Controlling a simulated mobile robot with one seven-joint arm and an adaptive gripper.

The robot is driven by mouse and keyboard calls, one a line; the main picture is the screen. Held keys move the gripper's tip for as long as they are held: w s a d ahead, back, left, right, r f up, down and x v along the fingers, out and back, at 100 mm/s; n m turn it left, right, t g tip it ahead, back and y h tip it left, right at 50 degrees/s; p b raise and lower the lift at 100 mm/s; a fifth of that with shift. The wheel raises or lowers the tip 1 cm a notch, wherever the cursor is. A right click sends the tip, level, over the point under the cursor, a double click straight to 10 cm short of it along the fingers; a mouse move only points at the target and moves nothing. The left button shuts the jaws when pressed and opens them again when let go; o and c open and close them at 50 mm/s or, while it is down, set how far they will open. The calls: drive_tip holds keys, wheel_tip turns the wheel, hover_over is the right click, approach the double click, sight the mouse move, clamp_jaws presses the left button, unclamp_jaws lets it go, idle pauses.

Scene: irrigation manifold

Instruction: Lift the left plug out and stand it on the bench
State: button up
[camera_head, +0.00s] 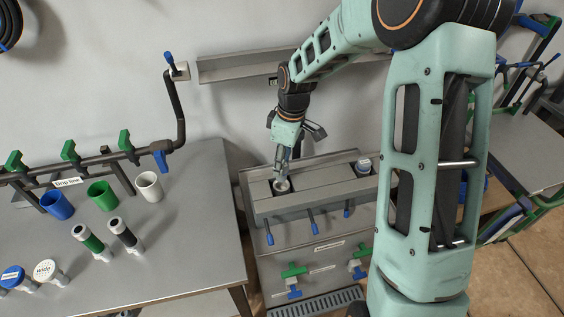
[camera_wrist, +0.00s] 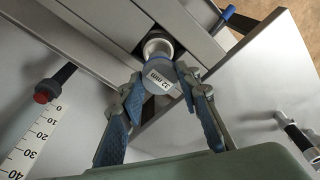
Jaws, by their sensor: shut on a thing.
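The left plug (camera_head: 282,187) shows as a pale ring at the left dark opening of the grey manifold box (camera_head: 315,200). In the wrist view the plug (camera_wrist: 164,79) has a blue-grey cap labelled "32 mm" and a white lower part that reaches to the dark opening. My gripper (camera_head: 282,172) points down over that opening. In the wrist view my gripper (camera_wrist: 164,92) has its two blue-padded fingers closed on either side of the cap. I cannot tell how far the plug sits in its opening. The grey bench (camera_head: 195,230) stands to the left of the box.
Blue-tipped levers (camera_head: 313,223) stick out of the box front.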

drive_tip(key=shift+r+p, duration=1.15)
drive_tip(key=shift+r, duration=0.45)
drive_tip(key=shift+c, duration=0.2)
drive_tip(key=shift+f, duration=0.1)
drive_tip(key=shift+s, duration=0.1)
